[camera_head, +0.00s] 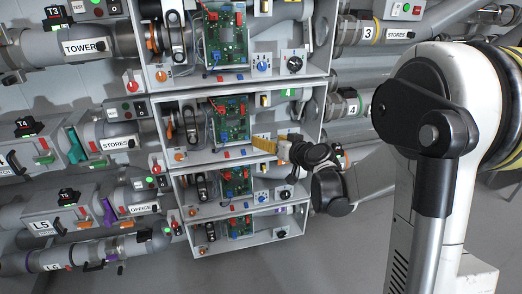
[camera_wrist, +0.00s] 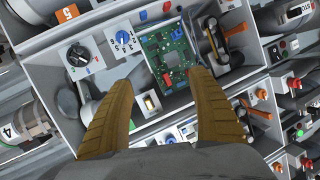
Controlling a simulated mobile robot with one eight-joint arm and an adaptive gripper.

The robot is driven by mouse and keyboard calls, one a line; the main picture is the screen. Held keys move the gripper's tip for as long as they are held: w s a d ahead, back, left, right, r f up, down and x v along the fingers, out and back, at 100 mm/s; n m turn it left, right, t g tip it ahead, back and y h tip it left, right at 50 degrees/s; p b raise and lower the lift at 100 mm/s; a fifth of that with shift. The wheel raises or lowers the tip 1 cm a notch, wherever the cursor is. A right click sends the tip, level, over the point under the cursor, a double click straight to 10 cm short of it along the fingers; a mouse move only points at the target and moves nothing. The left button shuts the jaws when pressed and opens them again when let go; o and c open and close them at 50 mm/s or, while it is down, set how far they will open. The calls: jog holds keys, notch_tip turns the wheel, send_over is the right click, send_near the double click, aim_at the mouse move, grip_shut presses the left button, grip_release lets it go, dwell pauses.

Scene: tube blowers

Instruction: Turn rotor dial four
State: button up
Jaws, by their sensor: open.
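Box four (camera_head: 205,149), the second visible box down, carries a green 4 label (camera_head: 288,93) in the head view. My gripper (camera_head: 262,144) is in front of its lower right part and hides the dials there. In the wrist view, which looks roughly upside down, a black dial (camera_wrist: 78,55) on a white plate and a blue dial (camera_wrist: 122,38) show beside a green circuit board (camera_wrist: 170,55). I cannot tell which is the rotor dial. My yellow-brown fingers (camera_wrist: 161,80) are spread and empty, with the dials beyond and left of the left fingertip.
Similar boxes stand above (camera_head: 155,77) and below (camera_head: 181,210). An orange 5 label (camera_wrist: 67,13) shows in the wrist view. A white rocker switch (camera_wrist: 150,103) and a black lever (camera_wrist: 216,38) are near the fingers. Grey pipes flank the boxes; the floor (camera_head: 350,255) is clear.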

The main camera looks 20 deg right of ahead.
jog(key=s+a+r+g, duration=0.2)
jog(key=s+a, duration=0.3)
jog(key=s, duration=0.2)
jog(key=shift+r+n, duration=0.15)
jog(key=shift+n, duration=0.25)
jog(key=shift+c, duration=0.2)
